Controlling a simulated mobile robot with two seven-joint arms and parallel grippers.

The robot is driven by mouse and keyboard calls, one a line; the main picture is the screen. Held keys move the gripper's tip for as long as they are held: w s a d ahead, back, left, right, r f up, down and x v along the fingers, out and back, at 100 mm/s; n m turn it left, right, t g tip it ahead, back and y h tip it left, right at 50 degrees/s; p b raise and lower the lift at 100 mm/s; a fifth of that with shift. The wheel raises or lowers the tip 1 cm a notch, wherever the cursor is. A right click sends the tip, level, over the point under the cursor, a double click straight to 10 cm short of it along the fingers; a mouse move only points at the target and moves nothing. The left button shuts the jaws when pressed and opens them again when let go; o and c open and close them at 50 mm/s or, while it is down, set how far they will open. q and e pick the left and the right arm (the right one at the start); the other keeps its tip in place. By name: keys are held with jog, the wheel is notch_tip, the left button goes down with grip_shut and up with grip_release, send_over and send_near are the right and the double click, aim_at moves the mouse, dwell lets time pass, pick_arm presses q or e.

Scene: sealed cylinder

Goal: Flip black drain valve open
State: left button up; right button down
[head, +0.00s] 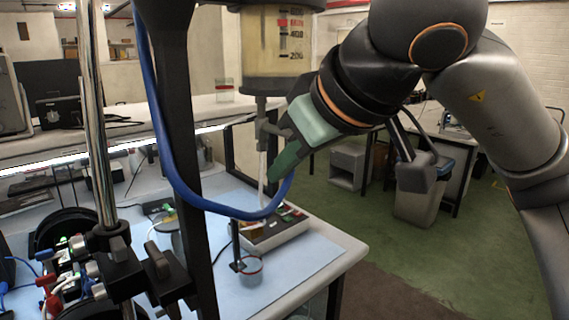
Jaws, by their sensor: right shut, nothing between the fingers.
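A clear graduated cylinder (268,42) with yellowish liquid and red and black markings hangs at top centre. Below its dark base, a dark grey drain valve (262,112) sits on the outlet, with a pale tube running down from it. The valve's lever is small and partly beside my gripper, so its exact position is hard to tell. My right gripper (273,175) comes in from the right. Its green fingers are shut and empty, with the tips just below and right of the valve, close to the tube. I cannot tell whether they touch. My left gripper is not in view.
A blue hose (180,185) loops from the black upright post (177,120) and passes below my right fingertips. A grey device (273,232) and a small clear cup (250,271) stand on the blue-covered bench. A chrome rod with clamps (118,262) stands at left.

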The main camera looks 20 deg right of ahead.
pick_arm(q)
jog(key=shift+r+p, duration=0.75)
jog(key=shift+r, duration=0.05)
pick_arm(e)
jog(key=shift+r, duration=0.8)
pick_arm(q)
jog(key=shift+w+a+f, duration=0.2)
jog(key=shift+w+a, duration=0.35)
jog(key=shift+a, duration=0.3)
pick_arm(e)
jog(key=s+a+r, duration=0.5)
jog(key=s+a, duration=0.1)
jog(key=s, duration=0.4)
jog(key=shift+a+r, duration=0.25)
jog(key=shift+a, duration=0.05)
